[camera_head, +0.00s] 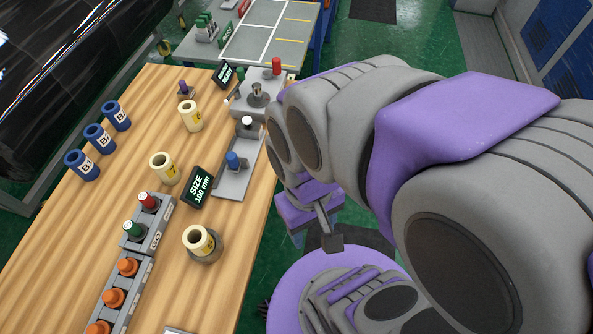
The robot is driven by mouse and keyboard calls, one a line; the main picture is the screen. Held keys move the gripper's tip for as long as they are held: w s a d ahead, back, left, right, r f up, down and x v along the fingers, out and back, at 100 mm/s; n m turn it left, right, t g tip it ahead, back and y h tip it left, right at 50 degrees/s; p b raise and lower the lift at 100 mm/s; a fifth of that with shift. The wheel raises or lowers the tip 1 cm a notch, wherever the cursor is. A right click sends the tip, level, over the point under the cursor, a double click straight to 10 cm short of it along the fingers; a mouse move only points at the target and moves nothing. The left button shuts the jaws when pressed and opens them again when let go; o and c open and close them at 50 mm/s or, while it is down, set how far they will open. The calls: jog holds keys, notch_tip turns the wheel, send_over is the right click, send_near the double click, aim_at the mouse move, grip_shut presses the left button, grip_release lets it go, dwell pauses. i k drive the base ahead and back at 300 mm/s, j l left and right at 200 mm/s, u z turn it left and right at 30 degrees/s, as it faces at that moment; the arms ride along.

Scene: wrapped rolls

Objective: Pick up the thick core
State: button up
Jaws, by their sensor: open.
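One core (190,116) is toward the back and another core (165,168) is near the middle. A third core (198,240) sits on a round grey base (208,254) near the front. I cannot tell from this view which core is the thick one. My gripper (328,235) is open, off the table's right edge, apart from all the cores. Part of it is hidden by my arm.
Blue rolls (99,138) stand along the table's left side. A black "SIZE 100 mm" sign (198,188) stands between the middle and front cores. Grey racks (120,282) hold orange, red and green knobs. A grey fixture (236,172) lines the table's (50,230) right edge.

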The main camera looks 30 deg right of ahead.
aim_at(198, 240)
jog(key=k+j+u, duration=0.25)
jog(key=k+u, duration=0.25)
jog(key=k+j+u, duration=0.2)
jog(key=j+u, duration=0.25)
jog(key=l, duration=0.1)
